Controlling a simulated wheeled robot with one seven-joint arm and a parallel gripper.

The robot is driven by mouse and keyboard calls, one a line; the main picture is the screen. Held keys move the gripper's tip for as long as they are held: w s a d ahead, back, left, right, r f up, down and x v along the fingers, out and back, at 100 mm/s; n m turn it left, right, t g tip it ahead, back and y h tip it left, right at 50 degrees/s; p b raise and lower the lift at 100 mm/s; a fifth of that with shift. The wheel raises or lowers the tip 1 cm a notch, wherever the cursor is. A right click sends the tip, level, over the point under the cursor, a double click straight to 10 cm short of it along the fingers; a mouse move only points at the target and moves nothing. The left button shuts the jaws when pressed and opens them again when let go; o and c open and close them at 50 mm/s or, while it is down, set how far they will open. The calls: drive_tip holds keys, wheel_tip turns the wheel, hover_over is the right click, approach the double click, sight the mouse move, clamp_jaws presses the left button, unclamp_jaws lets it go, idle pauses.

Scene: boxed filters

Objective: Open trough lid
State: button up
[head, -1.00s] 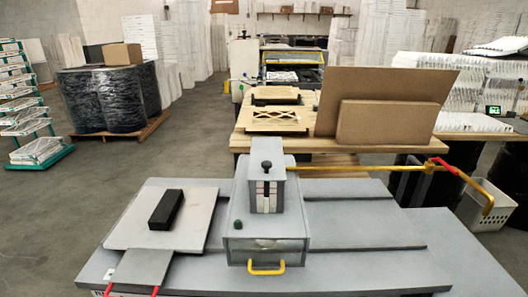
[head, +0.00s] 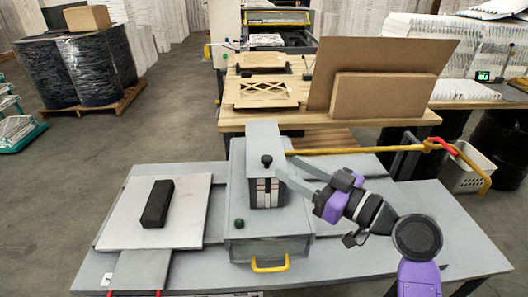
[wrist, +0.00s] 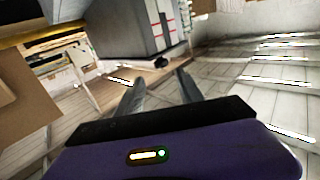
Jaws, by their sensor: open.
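A grey box-shaped trough unit (head: 240,190) stands on the grey table, with a yellow handle (head: 269,264) low on its front. A taller grey tower (head: 264,137) rises from it, with a dark round knob (head: 267,160) on its front. I cannot tell which panel is the lid. My gripper (head: 282,164) reaches in from the right, its two fingers apart and empty, tips close to the knob and the tower's right side. In the wrist view the fingers (wrist: 160,75) are spread, with a dark knob (wrist: 161,62) just beyond and between the tips. Contact is not visible.
A pale plate with a black block (head: 157,203) lies left of the unit. A yellow pipe with a red handle (head: 380,147) runs behind my gripper. Brown boards (head: 380,80) stand on the wooden bench behind. The grey table (head: 430,235) has bare space at right.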

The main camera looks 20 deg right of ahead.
sight(271, 160)
drive_tip(key=p+x, duration=0.1)
drive_tip(key=x, duration=0.3)
drive_tip(key=p+x, duration=0.1)
drive_tip(key=x, duration=0.2)
drive_tip(key=shift+w+a+f, duration=0.25)
drive_tip(key=shift+a, duration=0.15)
clamp_jaws()
idle(1.2)
